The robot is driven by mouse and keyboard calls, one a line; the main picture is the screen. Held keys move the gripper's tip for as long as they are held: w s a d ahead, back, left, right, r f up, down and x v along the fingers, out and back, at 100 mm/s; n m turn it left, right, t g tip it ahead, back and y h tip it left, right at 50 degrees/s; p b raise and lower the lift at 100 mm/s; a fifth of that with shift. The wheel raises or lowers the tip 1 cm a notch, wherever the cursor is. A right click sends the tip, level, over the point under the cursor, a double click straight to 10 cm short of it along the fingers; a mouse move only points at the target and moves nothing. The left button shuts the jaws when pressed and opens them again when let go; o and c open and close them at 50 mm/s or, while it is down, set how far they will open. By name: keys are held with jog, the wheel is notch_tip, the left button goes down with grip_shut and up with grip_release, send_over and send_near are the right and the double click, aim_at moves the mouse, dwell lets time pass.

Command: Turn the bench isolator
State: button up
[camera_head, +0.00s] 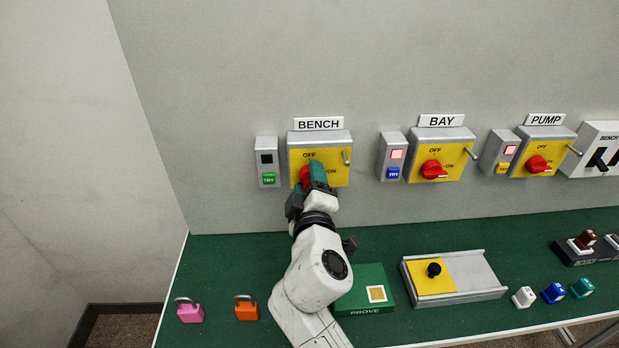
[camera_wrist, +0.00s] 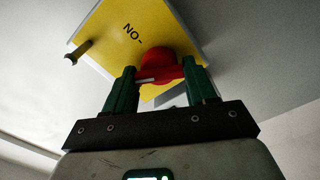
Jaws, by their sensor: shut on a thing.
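The bench isolator (camera_head: 335,143) is a grey box with a yellow face on the wall under the BENCH sign, with OFF at the top and ON at the right. My gripper (camera_head: 312,177) is at its face, the green fingers on either side of its red knob (camera_head: 304,175) and shut on it. The wrist view shows the red knob (camera_wrist: 160,63) between the two green fingers (camera_wrist: 159,82), with a pale mark on its bar. The fingers hide part of the knob in the head view, so its exact angle is unclear. The bench indicator window (camera_head: 266,158) is dark.
The bay isolator (camera_head: 457,145) and pump isolator (camera_head: 561,146) stand to the right, with lit indicators. On the green bench lie a pink padlock (camera_head: 190,312), an orange padlock (camera_head: 247,310), a PROVE block (camera_head: 350,280) and a grey tray (camera_head: 484,281). A lever (camera_head: 347,157) sticks out from the bench isolator.

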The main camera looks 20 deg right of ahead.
jog(key=n+p, duration=0.2)
jog(key=n, duration=0.3)
jog(key=shift+a+n, duration=0.1)
jog(key=shift+n, duration=0.2)
jog(key=shift+f, duration=0.1)
dwell(0.3)
jog(key=o, duration=0.8)
jog(key=b+v, duration=0.1)
jog(key=v, duration=0.9)
jog(key=shift+s+a+b, duration=0.15)
jog(key=shift+s+b, duration=0.25)
